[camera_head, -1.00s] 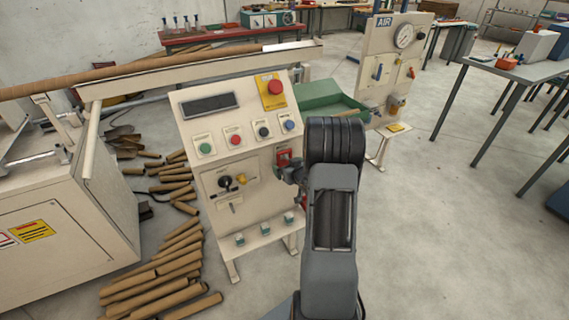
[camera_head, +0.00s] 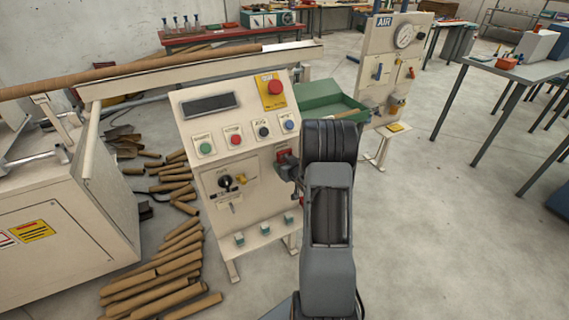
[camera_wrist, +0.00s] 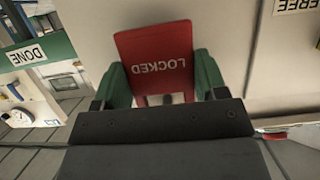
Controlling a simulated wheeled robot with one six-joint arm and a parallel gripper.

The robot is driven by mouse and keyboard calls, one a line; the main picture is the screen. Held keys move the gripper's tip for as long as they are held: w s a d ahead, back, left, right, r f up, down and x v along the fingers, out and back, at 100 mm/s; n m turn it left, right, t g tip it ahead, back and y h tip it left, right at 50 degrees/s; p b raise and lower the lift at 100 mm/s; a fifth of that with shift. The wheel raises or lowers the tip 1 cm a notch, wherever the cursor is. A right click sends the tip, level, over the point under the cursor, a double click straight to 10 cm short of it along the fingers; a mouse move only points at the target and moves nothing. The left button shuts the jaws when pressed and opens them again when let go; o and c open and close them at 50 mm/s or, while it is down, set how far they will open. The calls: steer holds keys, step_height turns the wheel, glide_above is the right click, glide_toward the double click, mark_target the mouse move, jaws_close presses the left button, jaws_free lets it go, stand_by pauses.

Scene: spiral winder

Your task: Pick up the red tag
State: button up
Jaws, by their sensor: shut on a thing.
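The red tag (camera_wrist: 155,58), lettered LOCKED and upside down in the wrist view, is between the two green fingers of my gripper (camera_wrist: 162,78). The fingers press on its left and right edges. In the head view the red tag (camera_head: 283,155) is a small red patch at the right side of the cream control panel (camera_head: 262,205), and my arm partly hides the gripper there. I cannot tell whether the tag touches the panel.
A rotary switch (camera_head: 225,182) and yellow lock-like piece (camera_head: 241,179) are left of the tag. A green tray (camera_head: 325,98) is behind my arm. Cardboard tubes (camera_head: 155,285) lie on the floor at left.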

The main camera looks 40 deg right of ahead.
steer(key=shift+c, duration=0.6)
steer(key=s+a, duration=0.1)
steer(key=s, duration=0.8)
steer(key=s+a+r, duration=0.1)
steer(key=s, duration=0.7)
steer(key=shift+s+a+r, duration=0.25)
steer(key=shift+s, duration=0.15)
